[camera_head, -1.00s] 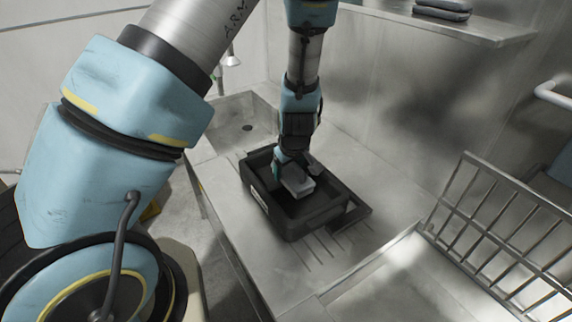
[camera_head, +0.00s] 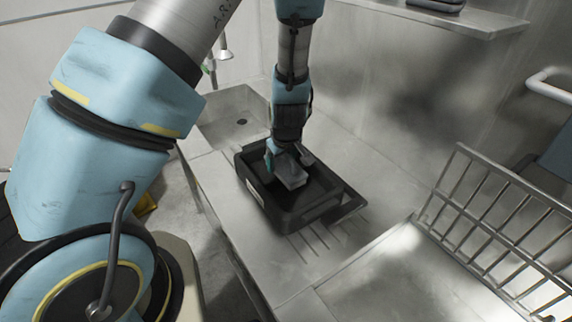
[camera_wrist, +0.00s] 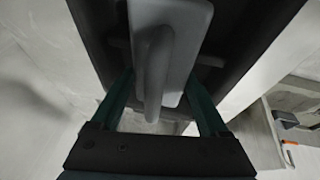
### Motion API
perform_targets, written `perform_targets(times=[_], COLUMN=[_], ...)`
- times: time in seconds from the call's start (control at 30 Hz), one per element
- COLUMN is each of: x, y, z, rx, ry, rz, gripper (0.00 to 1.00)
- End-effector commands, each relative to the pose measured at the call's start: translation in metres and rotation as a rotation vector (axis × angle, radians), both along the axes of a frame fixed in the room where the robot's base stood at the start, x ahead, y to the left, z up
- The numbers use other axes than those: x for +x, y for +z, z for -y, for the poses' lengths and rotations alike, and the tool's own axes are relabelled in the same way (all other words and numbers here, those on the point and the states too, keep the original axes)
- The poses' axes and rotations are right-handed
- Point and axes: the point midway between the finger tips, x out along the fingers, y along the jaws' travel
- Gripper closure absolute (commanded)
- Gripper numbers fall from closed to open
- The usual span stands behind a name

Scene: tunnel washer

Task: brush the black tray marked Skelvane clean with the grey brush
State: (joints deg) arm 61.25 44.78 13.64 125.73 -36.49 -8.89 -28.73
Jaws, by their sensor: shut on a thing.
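A black tray (camera_head: 297,218) sits on the steel drainboard, below my arm in the head view. A pale label shows on its left side, but I cannot read it. My gripper (camera_head: 283,160) reaches down into the tray and is shut on the grey brush (camera_head: 291,176). In the wrist view the brush (camera_wrist: 165,50) lies between the two green fingers of my gripper (camera_wrist: 158,100), with its looped handle toward me. The brush's underside is hidden, so I cannot tell whether it touches the tray floor. Part of the tray's inside is hidden by the brush and gripper.
A sink basin (camera_head: 240,119) lies behind the tray to the left. A steel wire rack (camera_head: 490,225) stands at the right. A wall shelf (camera_head: 430,16) holds dark stacked items at the top right. Bare drainboard (camera_head: 335,150) lies behind and right of the tray.

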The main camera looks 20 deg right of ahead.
Motion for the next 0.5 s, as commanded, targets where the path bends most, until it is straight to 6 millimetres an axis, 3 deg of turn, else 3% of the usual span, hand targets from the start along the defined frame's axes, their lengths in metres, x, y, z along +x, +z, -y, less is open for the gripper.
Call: perform_targets(times=[0.27,0.5], x=[0.000,0.000], y=[0.004,0.034], z=[0.000,0.001], rx=[-0.001,-0.002], ry=[0.000,-0.001], rz=[0.001,0.001], gripper=[1.00,1.00])
